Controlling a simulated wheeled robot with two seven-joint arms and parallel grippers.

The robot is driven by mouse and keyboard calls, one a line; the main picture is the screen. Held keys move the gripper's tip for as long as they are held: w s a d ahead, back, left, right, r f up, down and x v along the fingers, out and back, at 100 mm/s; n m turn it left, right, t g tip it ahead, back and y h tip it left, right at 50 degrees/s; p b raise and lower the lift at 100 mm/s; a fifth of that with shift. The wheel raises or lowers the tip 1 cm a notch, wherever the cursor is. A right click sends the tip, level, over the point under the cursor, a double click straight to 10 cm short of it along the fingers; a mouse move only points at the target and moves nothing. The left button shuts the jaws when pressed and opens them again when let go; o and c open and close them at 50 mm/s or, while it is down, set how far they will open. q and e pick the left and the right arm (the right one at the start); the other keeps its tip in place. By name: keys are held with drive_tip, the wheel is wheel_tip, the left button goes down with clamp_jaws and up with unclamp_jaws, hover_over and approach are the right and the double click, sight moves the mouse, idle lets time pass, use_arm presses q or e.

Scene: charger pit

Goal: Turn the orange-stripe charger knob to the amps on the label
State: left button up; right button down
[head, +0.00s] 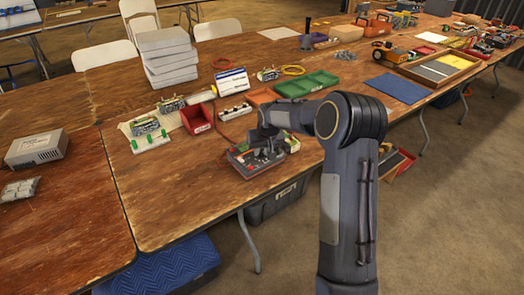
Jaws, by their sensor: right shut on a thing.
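A dark grey charger (247,169) with small reddish parts on top lies near the front edge of the wooden table, below the red bin. My right arm reaches over it, and my right gripper (265,154) is down on its top, shut on what appears to be its knob. The gripper and arm hide the knob, so its pointer and setting cannot be read. The orange stripe and the amps on a label are too small or hidden to make out. My left gripper is not in view.
A red bin (197,118), a green tray (306,84) and a white card (232,81) stand behind the charger. Small battery-like units (146,125) lie to the left. A grey box (37,148) sits far left.

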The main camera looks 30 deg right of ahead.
sight(258, 158)
drive_tip(key=m, duration=0.4)
drive_tip(key=shift+a+m+h, duration=0.15)
drive_tip(key=shift+m+h, duration=0.15)
drive_tip(key=shift+h, duration=0.1)
drive_tip(key=m+g+p, duration=0.1)
drive_tip(key=m, duration=0.4)
drive_tip(key=shift+w+r+h, duration=0.1)
drive_tip(key=shift+w+h, duration=0.05)
drive_tip(key=shift+h, duration=0.15)
drive_tip(key=m+g+p, duration=0.1)
drive_tip(key=m, duration=0.2)
drive_tip(key=m+p, duration=0.1)
drive_tip(key=m, duration=0.2)
drive_tip(key=shift+w+r+m+g, duration=0.1)
drive_tip(key=shift+w+m+g, duration=0.05)
drive_tip(key=shift+m+g, duration=0.25)
drive_tip(key=m+g+p, duration=0.1)
drive_tip(key=m+p, duration=0.1)
drive_tip(key=m, duration=0.3)
drive_tip(key=shift+w+m+p, duration=0.1)
drive_tip(key=shift+m+p, duration=0.2)
drive_tip(key=c, duration=1.3)
unclamp_jaws()
wheel_tip(258, 158, up, 8)
drive_tip(key=a, duration=0.1)
drive_tip(key=shift+s+f, duration=0.2)
drive_tip(key=shift+f, duration=0.05)
